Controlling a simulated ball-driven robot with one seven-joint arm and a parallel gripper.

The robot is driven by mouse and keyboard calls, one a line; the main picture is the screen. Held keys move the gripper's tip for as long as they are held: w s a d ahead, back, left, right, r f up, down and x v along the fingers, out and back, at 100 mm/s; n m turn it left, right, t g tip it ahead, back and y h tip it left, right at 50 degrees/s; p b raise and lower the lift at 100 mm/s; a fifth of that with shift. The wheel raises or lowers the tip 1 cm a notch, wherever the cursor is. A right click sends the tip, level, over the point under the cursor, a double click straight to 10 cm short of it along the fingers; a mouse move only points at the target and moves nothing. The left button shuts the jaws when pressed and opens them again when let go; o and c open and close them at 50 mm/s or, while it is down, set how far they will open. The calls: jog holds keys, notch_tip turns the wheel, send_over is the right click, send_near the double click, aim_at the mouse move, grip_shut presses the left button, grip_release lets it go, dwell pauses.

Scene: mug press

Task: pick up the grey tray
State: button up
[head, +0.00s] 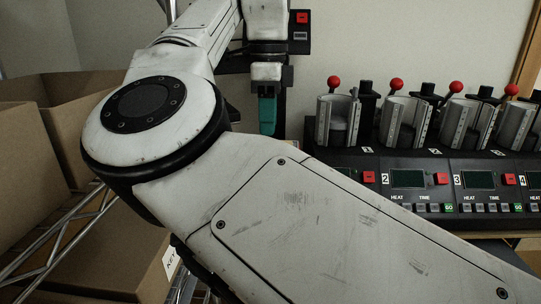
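I cannot make out a grey tray in the head view; my own arm covers much of the middle and lower part. My gripper (267,124) points down at the upper middle, left of the mug presses. One teal finger shows, seen edge-on, and the other is hidden or in line with it. I cannot tell whether it is open or shut, and I see nothing held in it.
A row of mug presses (402,120) with red-knobbed levers and numbered control panels (408,180) stands at the right. A dark device with a red button (302,18) is behind the gripper. Cardboard boxes (28,150) and a wire rack (52,240) are at the left.

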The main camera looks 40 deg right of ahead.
notch_tip(320, 180, down, 2)
jog(key=shift+f, duration=0.2)
jog(key=shift+s+d+f+p, duration=0.1)
jog(key=shift+s+f+p, duration=0.05)
jog(key=shift+f, duration=1.25)
jog(key=shift+s+f+p, duration=0.1)
jog(key=shift+f+p, duration=0.05)
jog(key=shift+f, duration=1.25)
jog(key=shift+c, duration=0.3)
grip_shut()
